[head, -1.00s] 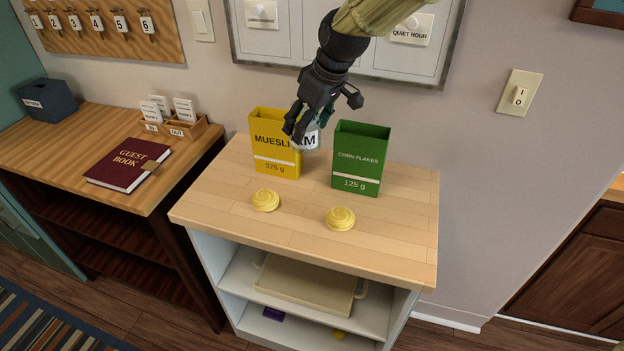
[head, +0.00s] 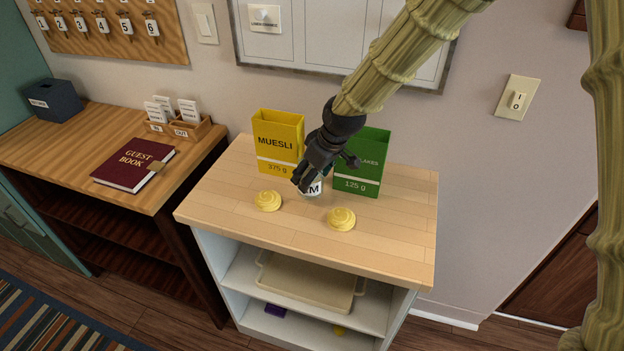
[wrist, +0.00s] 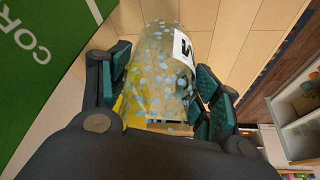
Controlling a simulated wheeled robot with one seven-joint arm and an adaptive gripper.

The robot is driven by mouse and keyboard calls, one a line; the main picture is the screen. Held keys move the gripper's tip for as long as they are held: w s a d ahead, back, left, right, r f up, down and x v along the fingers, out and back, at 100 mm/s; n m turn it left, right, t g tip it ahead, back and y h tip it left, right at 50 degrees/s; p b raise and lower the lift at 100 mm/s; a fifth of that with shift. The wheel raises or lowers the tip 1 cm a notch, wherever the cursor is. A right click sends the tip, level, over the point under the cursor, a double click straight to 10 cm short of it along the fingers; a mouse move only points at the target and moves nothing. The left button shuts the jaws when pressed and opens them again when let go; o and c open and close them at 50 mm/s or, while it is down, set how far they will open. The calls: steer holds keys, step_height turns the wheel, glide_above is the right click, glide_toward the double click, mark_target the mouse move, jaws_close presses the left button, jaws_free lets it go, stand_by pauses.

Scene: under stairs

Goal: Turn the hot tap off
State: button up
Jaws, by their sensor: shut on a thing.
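No tap shows in either view. My gripper (head: 306,176) is shut on a clear jar with pale blue spots and a white label; the label ending in "M" shows in the head view (head: 314,189). In the wrist view the jar (wrist: 160,75) sits between the dark green finger pads. In the head view the jar is low over the wooden counter top (head: 390,225), between and in front of two boxes. I cannot tell whether its base touches the wood. My fingers hide much of the jar.
A yellow muesli box (head: 277,140) stands left of the jar. A green corn flakes box (head: 358,178) stands right, partly behind my arm. Two yellow buns (head: 268,201) (head: 341,218) lie in front. The counter's right side is clear. A desk (head: 75,135) holds a guest book (head: 134,165).

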steer(key=shift+f, duration=1.35)
steer(key=shift+f, duration=0.15)
steer(key=o, duration=1.7)
steer(key=shift+o, duration=0.2)
steer(key=b+v, duration=0.2)
steer(key=v, duration=1)
steer(key=shift+w, duration=0.1)
